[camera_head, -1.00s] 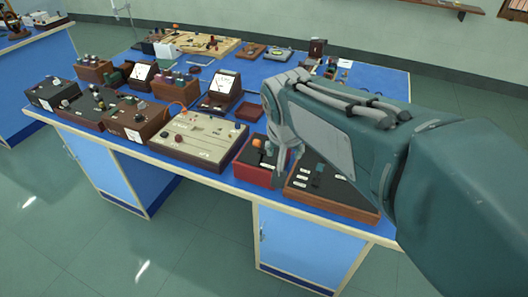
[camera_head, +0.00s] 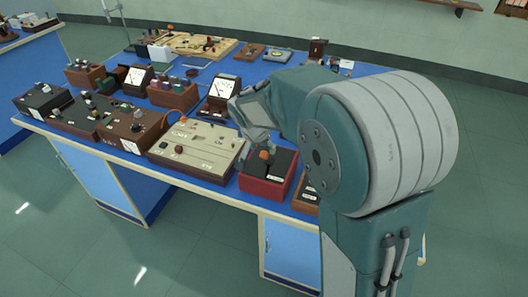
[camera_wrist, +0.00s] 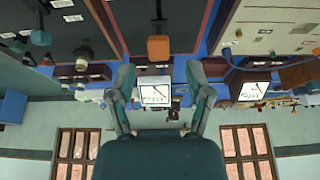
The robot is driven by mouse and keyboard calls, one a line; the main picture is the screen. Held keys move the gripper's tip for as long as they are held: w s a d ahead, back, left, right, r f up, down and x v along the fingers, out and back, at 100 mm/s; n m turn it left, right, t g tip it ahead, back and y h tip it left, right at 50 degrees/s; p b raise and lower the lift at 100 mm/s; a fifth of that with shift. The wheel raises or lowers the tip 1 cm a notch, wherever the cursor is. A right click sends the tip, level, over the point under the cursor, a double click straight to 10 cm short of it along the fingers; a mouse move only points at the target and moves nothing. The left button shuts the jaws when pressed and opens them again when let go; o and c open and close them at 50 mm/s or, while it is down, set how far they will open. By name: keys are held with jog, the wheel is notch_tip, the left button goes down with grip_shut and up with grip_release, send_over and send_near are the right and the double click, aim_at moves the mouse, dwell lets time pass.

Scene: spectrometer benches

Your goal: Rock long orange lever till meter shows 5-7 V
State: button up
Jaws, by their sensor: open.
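The orange lever's knob (camera_head: 264,155) stands up from a dark-topped red box (camera_head: 266,187) near the bench's front edge. My gripper (camera_head: 257,137) is open, just behind and above the knob, with nothing between its fingers. In the wrist view, which looks upside down, the orange knob (camera_wrist: 158,48) is beyond the open fingers (camera_wrist: 160,76), roughly centred between them and apparently not touched. A white-faced meter (camera_head: 223,87) stands behind, left of my gripper. Meter faces also show in the wrist view (camera_wrist: 155,95), but their needles are too small to read.
A beige panel box (camera_head: 197,146) stands close to the left of the red box. A brown-framed box (camera_head: 304,203) is close on the right, partly behind my arm. More instruments fill the blue bench (camera_head: 260,70) to the left and back.

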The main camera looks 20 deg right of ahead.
aim_at(264, 152)
jog(key=x, duration=0.2)
jog(key=shift+w+a+f, duration=0.1)
jog(key=shift+a+f, duration=0.05)
jog(key=shift+f, duration=0.15)
jog(key=shift+w+f, duration=0.1)
jog(key=shift+f, duration=0.15)
jog(key=shift+d+f, duration=0.2)
jog(key=shift+d, duration=0.3)
jog(key=shift+a, duration=0.15)
grip_shut()
